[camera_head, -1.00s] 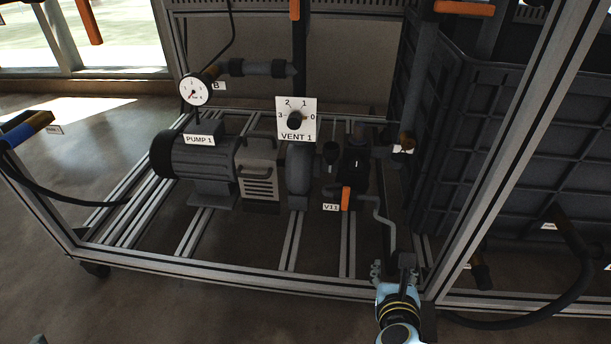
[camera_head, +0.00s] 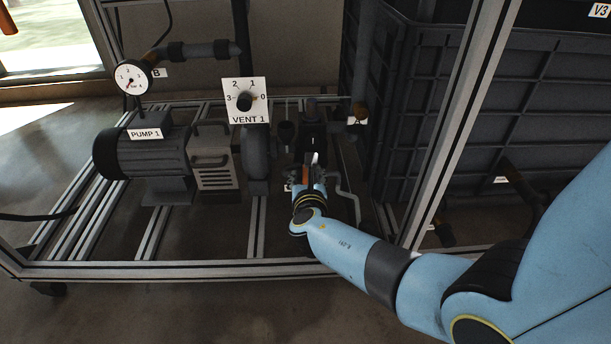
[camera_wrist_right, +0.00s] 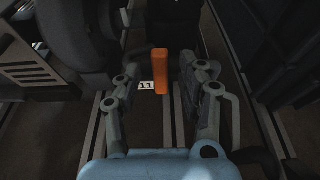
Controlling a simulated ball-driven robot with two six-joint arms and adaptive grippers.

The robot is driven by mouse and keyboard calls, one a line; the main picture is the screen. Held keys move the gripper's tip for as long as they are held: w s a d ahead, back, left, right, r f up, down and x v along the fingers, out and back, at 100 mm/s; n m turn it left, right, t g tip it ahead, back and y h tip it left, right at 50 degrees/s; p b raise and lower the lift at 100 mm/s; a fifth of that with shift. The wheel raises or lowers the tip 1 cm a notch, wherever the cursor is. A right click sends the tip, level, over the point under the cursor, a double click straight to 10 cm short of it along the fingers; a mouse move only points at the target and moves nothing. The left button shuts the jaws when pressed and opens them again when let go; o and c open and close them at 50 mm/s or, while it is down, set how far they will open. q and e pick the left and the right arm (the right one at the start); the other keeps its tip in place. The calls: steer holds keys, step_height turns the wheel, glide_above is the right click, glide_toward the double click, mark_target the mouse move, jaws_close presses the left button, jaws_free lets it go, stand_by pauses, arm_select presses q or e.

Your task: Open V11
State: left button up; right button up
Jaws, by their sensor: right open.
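The V11 valve handle is an orange lever (camera_wrist_right: 160,71) standing upright in the right wrist view, with part of its white label (camera_wrist_right: 147,86) to its left. In the head view the orange lever (camera_head: 305,174) is mostly hidden by my right gripper (camera_head: 306,178). My right gripper (camera_wrist_right: 161,88) is open, its fingers on either side of the lever with gaps to both. I cannot tell whether a finger touches it. My left gripper is not in view.
Pump 1 (camera_head: 145,155) and the VENT 1 dial (camera_head: 245,101) stand left of the valve, with a gauge (camera_head: 131,78) above. A bent grey pipe (camera_head: 347,196) runs right of my gripper. Frame rails (camera_head: 180,268) lie in front, and a dark tank (camera_head: 450,120) stands right.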

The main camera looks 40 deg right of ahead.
steer(key=shift+w+d+f, duration=0.2)
steer(key=shift+w+d, duration=0.1)
steer(key=shift+w, duration=0.1)
steer(key=shift+b+x, duration=0.45)
steer(key=shift+x, duration=0.35)
jaws_close()
